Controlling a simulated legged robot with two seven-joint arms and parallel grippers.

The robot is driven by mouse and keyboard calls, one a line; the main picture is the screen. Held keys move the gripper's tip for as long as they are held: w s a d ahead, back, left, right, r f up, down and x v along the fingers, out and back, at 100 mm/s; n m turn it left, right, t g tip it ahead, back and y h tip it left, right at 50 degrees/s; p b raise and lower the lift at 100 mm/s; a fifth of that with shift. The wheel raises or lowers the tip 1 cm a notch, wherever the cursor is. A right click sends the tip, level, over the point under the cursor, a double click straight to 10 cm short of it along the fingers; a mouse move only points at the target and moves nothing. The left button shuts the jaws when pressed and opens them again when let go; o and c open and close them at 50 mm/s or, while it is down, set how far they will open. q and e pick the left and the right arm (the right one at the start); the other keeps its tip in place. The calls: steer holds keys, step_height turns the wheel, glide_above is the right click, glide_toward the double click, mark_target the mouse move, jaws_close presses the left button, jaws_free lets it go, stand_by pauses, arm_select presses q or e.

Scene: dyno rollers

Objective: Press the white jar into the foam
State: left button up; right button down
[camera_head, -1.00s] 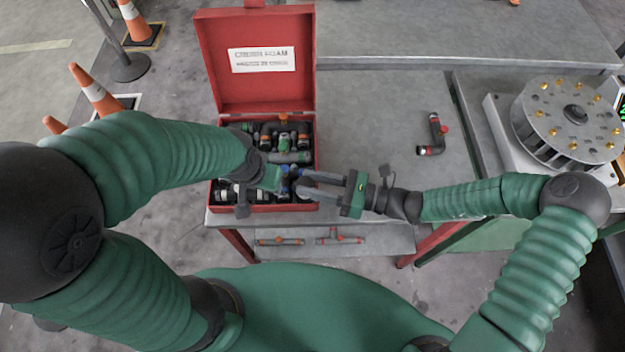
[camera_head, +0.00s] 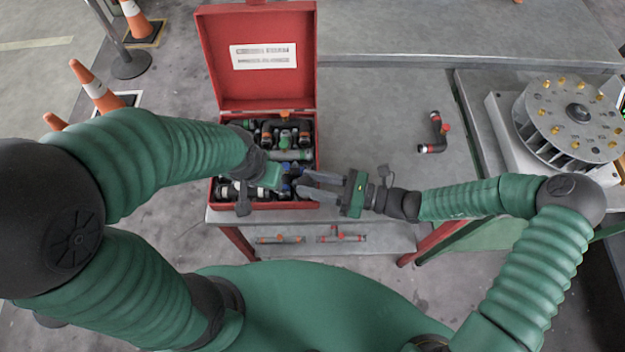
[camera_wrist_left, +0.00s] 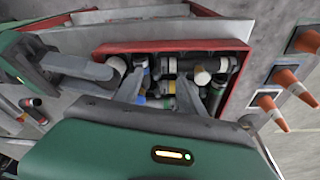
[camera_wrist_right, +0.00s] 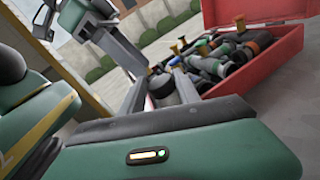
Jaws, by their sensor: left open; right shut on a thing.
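The open red case (camera_head: 316,150) stands on the grey table, filled with fittings and cylinders; its foam is mostly hidden. My right gripper (camera_head: 301,183) is at the case's front right corner, shut on a pale cylinder that appears to be the white jar (camera_wrist_right: 164,90). In the left wrist view a round white end (camera_wrist_left: 117,64) shows at the right gripper's fingertips, at the case's edge. I cannot tell whether the jar touches the foam. My left gripper (camera_head: 284,184) is open over the front of the case, its fingers (camera_wrist_left: 158,95) spread above the contents, close to the right fingertips.
The raised lid (camera_head: 262,85) bears a white label. A dark elbow fitting with a red part (camera_head: 436,132) lies right of the case on clear tabletop. A round metal carousel (camera_head: 572,115) stands far right. Two fittings lie on a lower shelf (camera_head: 360,247). Cones (camera_head: 95,88) stand left.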

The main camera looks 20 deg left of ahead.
arm_select(q)
steer(key=shift+f, duration=0.1)
arm_select(e)
steer(key=shift+f, duration=0.3)
steer(key=c, duration=0.8)
jaws_free()
